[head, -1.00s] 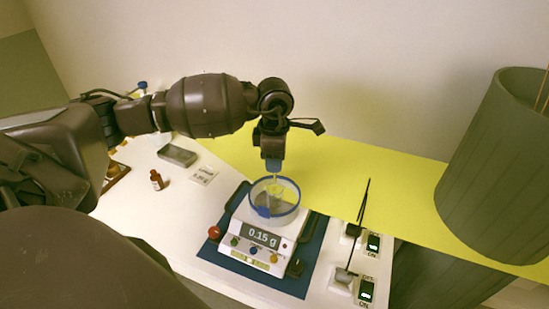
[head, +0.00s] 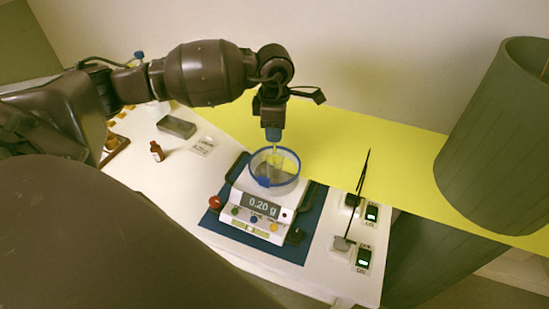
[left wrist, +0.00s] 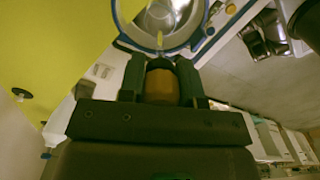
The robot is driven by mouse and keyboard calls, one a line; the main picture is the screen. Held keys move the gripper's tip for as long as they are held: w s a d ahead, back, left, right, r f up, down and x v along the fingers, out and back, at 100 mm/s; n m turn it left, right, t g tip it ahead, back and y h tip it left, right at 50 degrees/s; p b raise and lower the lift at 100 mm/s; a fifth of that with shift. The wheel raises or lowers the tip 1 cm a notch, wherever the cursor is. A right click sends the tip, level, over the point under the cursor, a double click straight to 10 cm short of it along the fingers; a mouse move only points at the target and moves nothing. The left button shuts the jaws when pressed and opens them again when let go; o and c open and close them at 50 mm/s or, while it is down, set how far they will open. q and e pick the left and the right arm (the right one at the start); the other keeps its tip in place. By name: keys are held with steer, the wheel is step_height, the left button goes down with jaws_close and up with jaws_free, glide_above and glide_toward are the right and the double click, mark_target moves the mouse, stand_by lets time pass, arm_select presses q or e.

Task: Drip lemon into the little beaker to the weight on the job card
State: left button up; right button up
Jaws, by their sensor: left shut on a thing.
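My left gripper (head: 273,128) points down over the scale and is shut on a dropper (head: 274,147), whose thin clear tube hangs toward the blue-rimmed clear ring (head: 297,180). In the left wrist view an orange-brown part (left wrist: 161,86) sits between its fingers. The little beaker (head: 281,164) seems to stand inside the ring; its edges and contents are hard to make out. The scale display (head: 261,207) reads 0.20 g. A small white card (head: 203,146) lies left of the scale, its writing too small to read. My right gripper is not in view.
The scale stands on a blue mat (head: 310,235). A small brown bottle (head: 157,152) and a grey box (head: 177,127) stand left. Lit switches (head: 364,258) and a thin black rod (head: 363,175) are right. A large grey-green ribbed container (head: 495,140) stands far right.

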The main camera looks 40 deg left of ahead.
arm_select(q)
steer(key=shift+r+p, duration=0.9)
steer(key=shift+r, duration=1.15)
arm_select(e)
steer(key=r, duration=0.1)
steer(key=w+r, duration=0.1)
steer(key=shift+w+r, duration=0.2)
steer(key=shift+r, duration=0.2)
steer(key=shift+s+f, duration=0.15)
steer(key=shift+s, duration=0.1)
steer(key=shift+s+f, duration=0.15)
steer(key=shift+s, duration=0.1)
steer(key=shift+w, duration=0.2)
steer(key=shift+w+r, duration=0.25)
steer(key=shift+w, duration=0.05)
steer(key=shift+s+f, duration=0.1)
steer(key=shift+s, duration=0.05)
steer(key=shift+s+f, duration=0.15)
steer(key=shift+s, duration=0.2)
arm_select(q)
steer(key=shift+f, duration=0.15)
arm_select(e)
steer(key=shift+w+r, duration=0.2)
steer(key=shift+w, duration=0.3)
